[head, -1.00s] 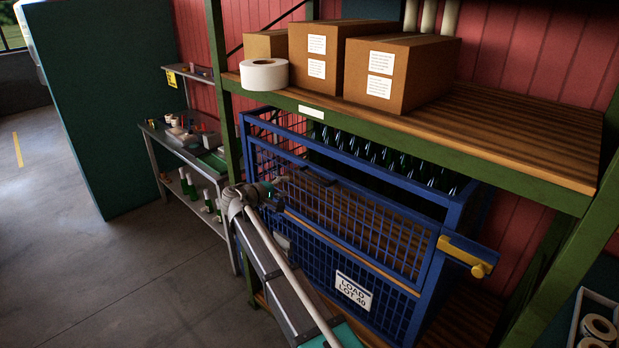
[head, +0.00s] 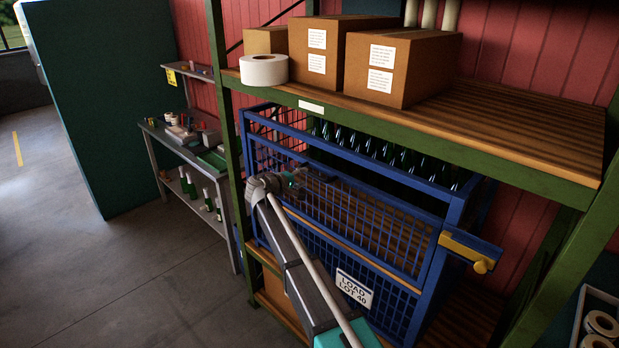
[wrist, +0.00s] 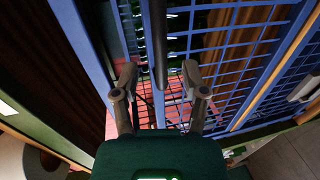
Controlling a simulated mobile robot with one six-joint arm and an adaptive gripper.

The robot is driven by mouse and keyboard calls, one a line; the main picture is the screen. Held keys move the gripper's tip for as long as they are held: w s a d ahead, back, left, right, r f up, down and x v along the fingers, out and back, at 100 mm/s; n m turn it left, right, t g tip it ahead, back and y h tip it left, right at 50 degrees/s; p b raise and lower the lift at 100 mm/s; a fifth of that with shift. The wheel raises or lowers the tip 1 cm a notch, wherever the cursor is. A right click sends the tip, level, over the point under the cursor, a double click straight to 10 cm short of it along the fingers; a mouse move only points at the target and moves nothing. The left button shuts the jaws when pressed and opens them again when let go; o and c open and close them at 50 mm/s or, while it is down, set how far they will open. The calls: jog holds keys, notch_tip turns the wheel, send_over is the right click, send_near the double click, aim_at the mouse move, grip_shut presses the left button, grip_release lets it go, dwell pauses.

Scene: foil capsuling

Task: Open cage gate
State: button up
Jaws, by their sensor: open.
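The blue wire cage (head: 455,215) stands on the shelf rack with dark green bottles (head: 400,158) inside. Its mesh gate (head: 385,222) forms the upper front; it looks upright, and I cannot tell if it is fully closed. A yellow latch bar (head: 468,254) sits at the right front corner. My gripper (head: 300,180) is at the gate's upper left part, near its top rail. In the wrist view my gripper (wrist: 160,75) is open, its fingers spread on either side of a dark bar (wrist: 158,45). Contact with the bar cannot be told.
A green rack upright (head: 228,150) stands left of the cage. A wooden shelf (head: 500,135) with cardboard boxes (head: 400,70) and a tape roll (head: 264,70) is above. A metal side table (head: 185,150) stands at the left. The floor (head: 120,270) in front is clear.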

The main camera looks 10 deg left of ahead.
aim_at(312, 175)
jog(key=shift+b+x, duration=0.45)
jog(key=shift+x, duration=2.25)
grip_shut()
jog(key=shift+w+a, duration=0.1)
jog(key=shift+a, duration=0.4)
jog(key=shift+d, duration=0.35)
jog(key=shift+d+f, duration=0.1)
